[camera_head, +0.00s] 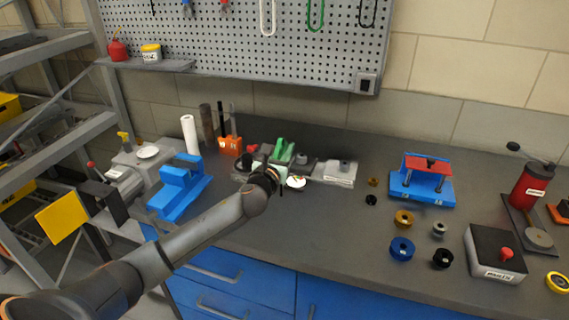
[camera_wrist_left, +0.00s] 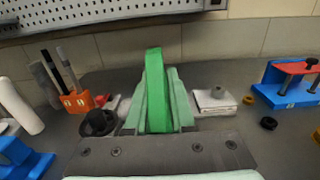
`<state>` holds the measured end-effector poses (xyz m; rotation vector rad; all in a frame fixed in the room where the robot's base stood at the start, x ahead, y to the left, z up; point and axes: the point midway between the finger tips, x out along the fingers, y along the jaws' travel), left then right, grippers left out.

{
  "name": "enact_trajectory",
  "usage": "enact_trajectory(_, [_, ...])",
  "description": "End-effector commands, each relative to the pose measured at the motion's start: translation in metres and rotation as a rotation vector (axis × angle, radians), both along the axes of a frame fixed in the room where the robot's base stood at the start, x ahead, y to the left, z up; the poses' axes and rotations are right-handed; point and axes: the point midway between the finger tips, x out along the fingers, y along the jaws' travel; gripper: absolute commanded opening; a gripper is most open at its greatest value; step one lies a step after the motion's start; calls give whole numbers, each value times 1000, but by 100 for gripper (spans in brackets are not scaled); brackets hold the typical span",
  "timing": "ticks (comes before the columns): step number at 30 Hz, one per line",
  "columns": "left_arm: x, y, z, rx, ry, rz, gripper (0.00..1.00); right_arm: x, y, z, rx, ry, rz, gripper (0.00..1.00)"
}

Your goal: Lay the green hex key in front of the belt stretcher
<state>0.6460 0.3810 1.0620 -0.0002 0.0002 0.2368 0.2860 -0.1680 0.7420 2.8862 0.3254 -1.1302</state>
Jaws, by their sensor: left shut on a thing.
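The green hex key (camera_head: 283,150) is a green bar standing up between my left fingers. It fills the middle of the left wrist view (camera_wrist_left: 155,88). My left gripper (camera_head: 281,160) has pale green fingers (camera_wrist_left: 157,115), shut on the key at the back middle of the bench. A low grey unit with a knob (camera_head: 340,173) stands just right of the gripper and shows in the left wrist view (camera_wrist_left: 213,100). It may be the belt stretcher; no readable label settles this. The gripper hides part of that area. My right gripper is in neither view.
A blue fixture with a red plate (camera_head: 428,190) stands to the right, with several small rings and a grey box with a red button (camera_head: 495,254). A blue block (camera_head: 180,188), white roll (camera_head: 190,135) and orange tool holder (camera_head: 230,146) are left. The front-middle bench (camera_head: 320,235) is clear.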

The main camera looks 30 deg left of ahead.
Motion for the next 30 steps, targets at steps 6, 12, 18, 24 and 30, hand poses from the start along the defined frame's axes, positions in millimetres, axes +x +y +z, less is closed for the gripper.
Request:
enact_trajectory(6, [6,3,-23,-5,4,-1,0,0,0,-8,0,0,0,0])
enact_trajectory(12, [6,4,-40,0,1,-1,0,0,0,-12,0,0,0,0])
enact_trajectory(18, [6,4,-39,0,1,-1,0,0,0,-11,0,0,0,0])
enact_trajectory(24, [6,4,-45,0,1,-1,0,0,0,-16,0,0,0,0])
enact_trajectory(30, [6,4,-44,0,2,-1,44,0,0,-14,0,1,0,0])
